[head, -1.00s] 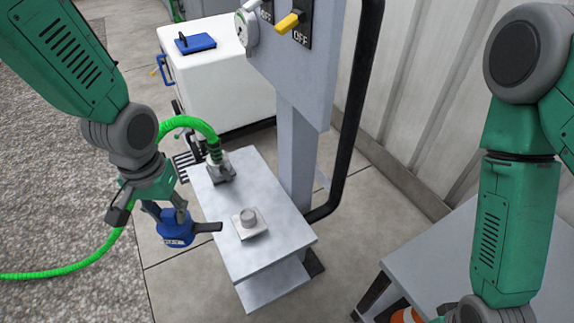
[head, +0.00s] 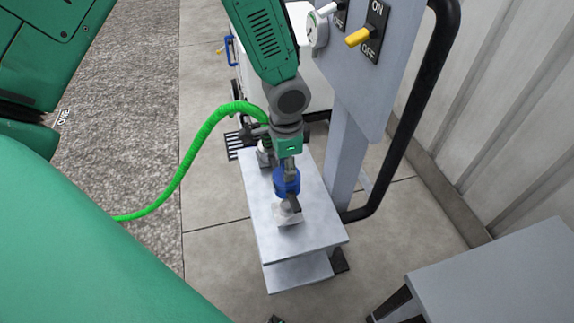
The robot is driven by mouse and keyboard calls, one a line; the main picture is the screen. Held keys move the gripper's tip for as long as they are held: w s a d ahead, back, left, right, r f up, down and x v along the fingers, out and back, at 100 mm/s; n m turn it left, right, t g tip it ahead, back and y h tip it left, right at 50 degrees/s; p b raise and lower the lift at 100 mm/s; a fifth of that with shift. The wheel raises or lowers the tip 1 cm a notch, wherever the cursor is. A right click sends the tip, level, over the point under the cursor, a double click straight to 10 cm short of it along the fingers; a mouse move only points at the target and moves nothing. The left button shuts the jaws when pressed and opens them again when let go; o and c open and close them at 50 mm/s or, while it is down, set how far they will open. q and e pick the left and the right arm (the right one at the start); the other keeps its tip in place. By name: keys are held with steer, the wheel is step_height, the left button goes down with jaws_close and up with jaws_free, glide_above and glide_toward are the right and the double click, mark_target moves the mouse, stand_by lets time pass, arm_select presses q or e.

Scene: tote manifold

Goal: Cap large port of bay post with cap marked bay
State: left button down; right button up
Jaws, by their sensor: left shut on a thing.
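My left gripper (head: 287,172) is shut on a blue cap (head: 286,183). No lettering on the cap is legible. The gripper holds the cap above a pale square base plate (head: 288,216) on the grey shelf (head: 262,218) of the bay post (head: 347,150). The round grey port on that plate is hidden behind the cap and fingers, so I cannot tell whether the cap touches it. A second fitting (head: 264,157) sits farther back on the shelf, partly hidden by my wrist. My right gripper does not show clearly.
A green hose (head: 196,150) curves from behind my left wrist to the gravel. A black tube rail (head: 408,115) stands right of the post. A grey table (head: 500,275) is at lower right. A white box (head: 312,95) stands behind.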

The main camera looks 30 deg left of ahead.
arm_select(q)
steer(key=shift+d+f+b, duration=0.15)
steer(key=shift+f+b, duration=0.3)
steer(key=shift+f, duration=0.05)
steer(key=shift+d+f+b, duration=0.15)
steer(key=shift+f+b, duration=0.25)
steer(key=shift+f, duration=0.1)
steer(key=shift+a+f+b, duration=0.1)
steer(key=shift+f+b, duration=0.75)
steer(key=shift+b, duration=0.05)
steer(key=shift+a+f+b, duration=0.15)
steer(key=shift+f+b, duration=0.2)
steer(key=shift+f, duration=0.5)
steer(key=shift+f+b, duration=0.7)
steer(key=shift+f, duration=0.7)
steer(key=shift+f+b, duration=0.55)
steer(key=shift+f, duration=0.65)
steer(key=c, duration=1.1)
jaws_free()
steer(key=shift+c, duration=0.2)
step_height(320, 180, up, 12)
steer(key=shift+f, duration=0.1)
